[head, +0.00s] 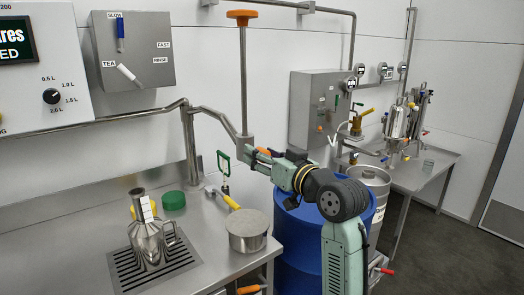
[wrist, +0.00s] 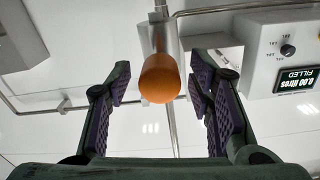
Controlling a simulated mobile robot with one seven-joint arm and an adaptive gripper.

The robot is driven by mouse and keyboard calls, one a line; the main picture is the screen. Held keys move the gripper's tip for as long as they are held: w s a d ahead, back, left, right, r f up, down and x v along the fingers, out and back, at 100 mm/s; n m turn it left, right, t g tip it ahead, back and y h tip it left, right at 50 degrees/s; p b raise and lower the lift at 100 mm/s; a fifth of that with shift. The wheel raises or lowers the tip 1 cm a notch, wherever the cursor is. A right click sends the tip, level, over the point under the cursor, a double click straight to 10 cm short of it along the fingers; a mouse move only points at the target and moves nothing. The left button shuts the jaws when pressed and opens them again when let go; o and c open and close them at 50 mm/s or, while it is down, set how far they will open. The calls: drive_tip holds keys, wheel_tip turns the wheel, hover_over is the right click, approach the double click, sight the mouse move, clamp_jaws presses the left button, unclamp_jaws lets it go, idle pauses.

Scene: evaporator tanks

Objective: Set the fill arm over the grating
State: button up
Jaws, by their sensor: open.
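A steel flask with a handle (head: 148,240) stands upright on the grating. My gripper (head: 256,156) is at the fill arm's right end. In the wrist view my gripper (wrist: 162,100) is open, with an orange rounded grip (wrist: 160,78) between its fingers, apart from both. The grip's join to the pipe is partly hidden.
A tall rod with an orange top (head: 243,70) rises beside my gripper. A green handle (head: 223,164) hangs just left. A steel lidded pot (head: 247,230), a green lid (head: 173,200) and a blue drum (head: 305,235) stand near. The counter is clear at far left.

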drive_tip(key=shift+w+a, duration=0.15)
drive_tip(key=shift+w, duration=0.1)
drive_tip(key=shift+c, duration=0.5)
clamp_jaws()
idle(0.4)
